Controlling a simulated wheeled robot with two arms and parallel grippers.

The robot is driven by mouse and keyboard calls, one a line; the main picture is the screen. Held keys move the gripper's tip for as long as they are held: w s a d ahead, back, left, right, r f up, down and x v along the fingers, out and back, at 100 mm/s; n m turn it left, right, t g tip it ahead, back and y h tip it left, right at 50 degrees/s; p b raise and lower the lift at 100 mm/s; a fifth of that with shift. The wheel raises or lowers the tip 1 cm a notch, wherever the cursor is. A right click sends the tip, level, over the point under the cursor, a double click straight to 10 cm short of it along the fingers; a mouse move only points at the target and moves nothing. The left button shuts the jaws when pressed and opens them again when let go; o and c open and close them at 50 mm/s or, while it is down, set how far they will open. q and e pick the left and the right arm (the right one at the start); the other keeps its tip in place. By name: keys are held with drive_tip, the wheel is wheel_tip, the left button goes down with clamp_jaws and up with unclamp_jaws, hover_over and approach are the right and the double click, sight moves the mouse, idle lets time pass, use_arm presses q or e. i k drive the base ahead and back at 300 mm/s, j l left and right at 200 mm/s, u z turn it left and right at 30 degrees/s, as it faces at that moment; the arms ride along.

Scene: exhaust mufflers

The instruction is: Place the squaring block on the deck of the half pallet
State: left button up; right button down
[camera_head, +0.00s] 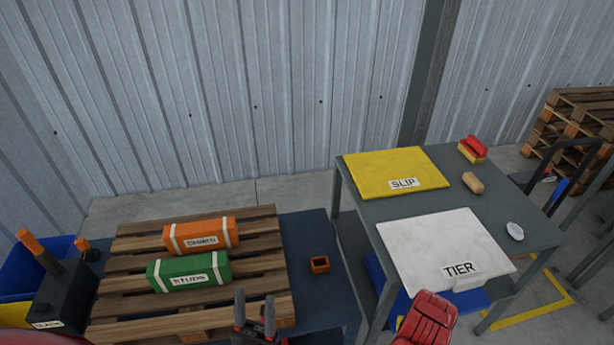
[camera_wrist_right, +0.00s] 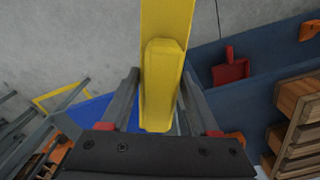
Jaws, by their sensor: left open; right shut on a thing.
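The half pallet (camera_head: 135,256) lies on a dark blue bench in the left of the head view. An orange case (camera_head: 201,235) and a green case labelled STUDS (camera_head: 189,270) sit on its deck, and a bare strip runs along its right and front. My right gripper (camera_wrist_right: 158,100) is shut on a long yellow block (camera_wrist_right: 162,75), which I take to be the squaring block. The head view does not show this grip. My left gripper (camera_head: 254,306) is open and empty at the front of the pallet.
The grey table (camera_head: 377,212) carries a yellow SLIP sheet (camera_head: 394,165) and a white TIER sheet (camera_head: 440,240). A red dustpan-like thing (camera_wrist_right: 230,68) shows in the wrist view.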

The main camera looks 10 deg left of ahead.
sight(114, 274)
drive_tip(key=k+j, duration=0.15)
drive_tip(key=j, duration=0.3)
drive_tip(key=k+j+u, duration=0.15)
drive_tip(key=j, duration=0.3)
drive_tip(key=k+j, duration=0.15)
drive_tip(key=j, duration=0.3)
drive_tip(key=k+j+u, duration=0.15)
drive_tip(key=j, duration=0.75)
drive_tip(key=k+j+u, duration=0.1)
drive_tip(key=j, duration=0.4)
drive_tip(key=k, duration=0.05)
